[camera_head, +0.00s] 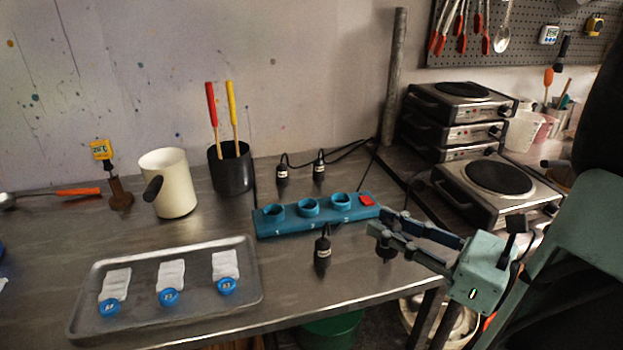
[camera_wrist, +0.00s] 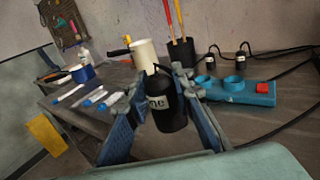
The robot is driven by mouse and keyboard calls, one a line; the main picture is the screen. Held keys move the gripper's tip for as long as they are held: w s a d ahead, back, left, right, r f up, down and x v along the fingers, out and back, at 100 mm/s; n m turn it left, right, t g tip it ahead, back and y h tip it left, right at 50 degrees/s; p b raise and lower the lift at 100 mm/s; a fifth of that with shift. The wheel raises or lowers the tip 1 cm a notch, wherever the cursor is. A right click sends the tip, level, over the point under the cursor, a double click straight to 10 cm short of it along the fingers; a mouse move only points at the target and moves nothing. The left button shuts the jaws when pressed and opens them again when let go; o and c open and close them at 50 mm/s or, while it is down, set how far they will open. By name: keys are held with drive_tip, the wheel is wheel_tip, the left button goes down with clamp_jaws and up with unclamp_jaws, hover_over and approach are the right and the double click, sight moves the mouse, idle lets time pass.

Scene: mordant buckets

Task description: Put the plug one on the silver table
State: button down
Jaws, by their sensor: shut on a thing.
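My gripper (camera_head: 378,238) is shut on a black plug (camera_wrist: 166,108). The white label on the plug shows "ne", with its left part hidden by a finger. In the head view, the held plug (camera_head: 387,252) is a dark shape at the fingertips, over the right part of the silver table (camera_head: 215,222). Another black plug (camera_head: 322,254) with a white label stands on the table, left of my gripper and in front of the blue socket strip (camera_head: 308,226). Two more plugs, a left one (camera_head: 282,174) and a right one (camera_head: 319,168), stand behind the strip.
A grey tray (camera_head: 84,326) with white packets and blue-capped pieces lies at front left. A cream jug (camera_head: 168,185) and a black holder (camera_head: 231,172) stand behind it. Black cables run behind the strip. Hot plates (camera_head: 497,182) stand at right.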

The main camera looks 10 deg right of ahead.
drive_tip(key=shift+w+r+p, duration=0.1)
drive_tip(key=shift+w+p, duration=0.25)
drive_tip(key=shift+p, duration=0.1)
drive_tip(key=w+d+f+b, duration=0.1)
drive_tip(key=w+f+b, duration=0.2)
drive_tip(key=w+d+f+b, duration=0.1)
drive_tip(key=w+f+b, duration=0.1)
drive_tip(key=w+b, duration=0.2)
drive_tip(key=w+d+f+b, duration=0.1)
drive_tip(key=w+f+b, duration=0.2)
drive_tip(key=shift+w+f+b, duration=0.2)
drive_tip(key=shift+f+b, duration=0.1)
drive_tip(key=shift+f, duration=0.05)
drive_tip(key=f+b, duration=0.2)
drive_tip(key=b, duration=0.1)
drive_tip(key=f+b, duration=0.1)
drive_tip(key=f, duration=0.1)
drive_tip(key=shift+w+d, duration=0.2)
drive_tip(key=shift+w, duration=0.15)
drive_tip(key=shift+r, duration=0.1)
drive_tip(key=c, duration=1.7)
unclamp_jaws()
